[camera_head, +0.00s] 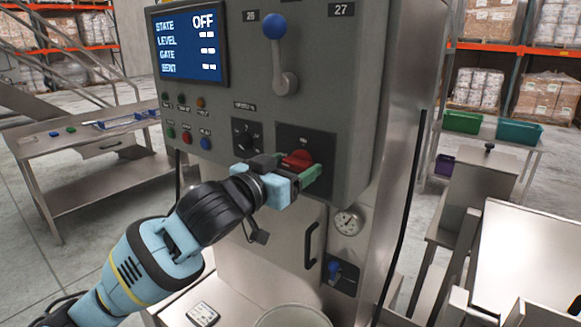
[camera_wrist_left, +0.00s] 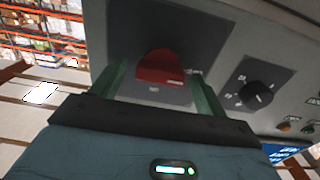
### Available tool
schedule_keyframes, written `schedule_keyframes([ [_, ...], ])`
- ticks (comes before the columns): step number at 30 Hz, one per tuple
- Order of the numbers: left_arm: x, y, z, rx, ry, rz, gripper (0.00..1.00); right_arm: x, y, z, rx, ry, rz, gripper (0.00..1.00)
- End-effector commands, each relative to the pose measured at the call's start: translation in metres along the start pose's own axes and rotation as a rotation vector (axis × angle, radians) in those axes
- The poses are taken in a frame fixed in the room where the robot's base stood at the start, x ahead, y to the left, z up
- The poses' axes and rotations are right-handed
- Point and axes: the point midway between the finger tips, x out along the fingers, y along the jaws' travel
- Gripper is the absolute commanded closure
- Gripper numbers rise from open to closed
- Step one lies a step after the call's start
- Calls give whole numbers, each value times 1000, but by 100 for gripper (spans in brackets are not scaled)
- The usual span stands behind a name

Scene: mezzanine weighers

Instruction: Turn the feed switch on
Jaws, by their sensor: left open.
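A red rotary switch (camera_head: 297,159) sits on a dark square plate on the front of the grey control cabinet. Its label is too small to read, so I cannot confirm it as the feed switch. My left gripper (camera_head: 298,169) is at this plate, open, with its green fingers on either side of the red knob. In the left wrist view the red knob (camera_wrist_left: 160,68) lies between the two fingers of the left gripper (camera_wrist_left: 159,73); contact cannot be told. The screen (camera_head: 188,46) reads STATE OFF. My right gripper is not in view.
A black knob (camera_head: 246,140) is left of the red switch, with several small coloured buttons and lamps further left. A blue-balled lever (camera_head: 274,27) stands above.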

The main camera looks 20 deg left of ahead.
Motion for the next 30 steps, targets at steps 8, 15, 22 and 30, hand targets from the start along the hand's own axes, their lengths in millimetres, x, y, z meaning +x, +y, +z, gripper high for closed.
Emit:
schedule_keyframes([
  [8, 0, 0, 0, 0, 0, 0, 29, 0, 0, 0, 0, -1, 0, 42],
  [15, 0, 0, 0, 0, -1, 0, 61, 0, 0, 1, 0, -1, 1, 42],
  [22, 0, 0, 0, 7, -1, 0, 70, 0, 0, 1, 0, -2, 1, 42],
  [30, 0, 0, 1, 96, -2, 0, 70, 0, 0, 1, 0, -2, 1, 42],
])
